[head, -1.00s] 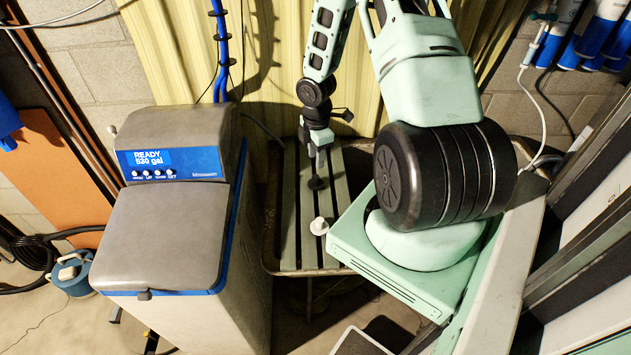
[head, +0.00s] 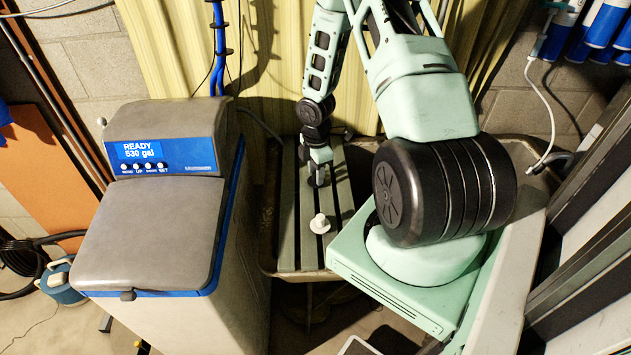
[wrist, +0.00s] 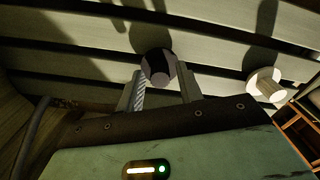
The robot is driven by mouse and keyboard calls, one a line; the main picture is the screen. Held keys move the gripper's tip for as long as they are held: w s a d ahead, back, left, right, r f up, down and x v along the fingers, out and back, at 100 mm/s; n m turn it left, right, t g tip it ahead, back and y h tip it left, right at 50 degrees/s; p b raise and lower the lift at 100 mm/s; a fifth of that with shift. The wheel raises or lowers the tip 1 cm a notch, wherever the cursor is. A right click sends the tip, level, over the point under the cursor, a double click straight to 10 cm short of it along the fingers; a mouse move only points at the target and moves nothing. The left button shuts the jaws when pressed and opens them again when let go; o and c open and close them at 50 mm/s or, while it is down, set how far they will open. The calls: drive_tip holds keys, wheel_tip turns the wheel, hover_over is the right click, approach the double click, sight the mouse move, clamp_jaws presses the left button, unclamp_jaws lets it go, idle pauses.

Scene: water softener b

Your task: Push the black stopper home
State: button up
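The black stopper (wrist: 157,66) stands on the slatted surface (head: 286,225), just past my fingertips in the wrist view. It also shows in the head view (head: 316,181), under my gripper (head: 318,165). In the wrist view, the two fingers of my gripper (wrist: 160,72) are apart, one at each side of the stopper's near end. I cannot tell whether they touch it. The stopper's lower end and what it sits in are hidden.
A white knobbed piece (head: 320,224) stands on the slats nearer the head camera, and at the right of the wrist view (wrist: 265,85). The grey water softener (head: 155,235) stands left, its display reading READY 530 gal. A yellow corrugated wall (head: 280,60) rises behind.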

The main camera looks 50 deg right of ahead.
clamp_jaws()
wheel_tip(320, 180, up, 4)
drive_tip(key=p, duration=0.4)
drive_tip(key=shift+f, duration=0.15)
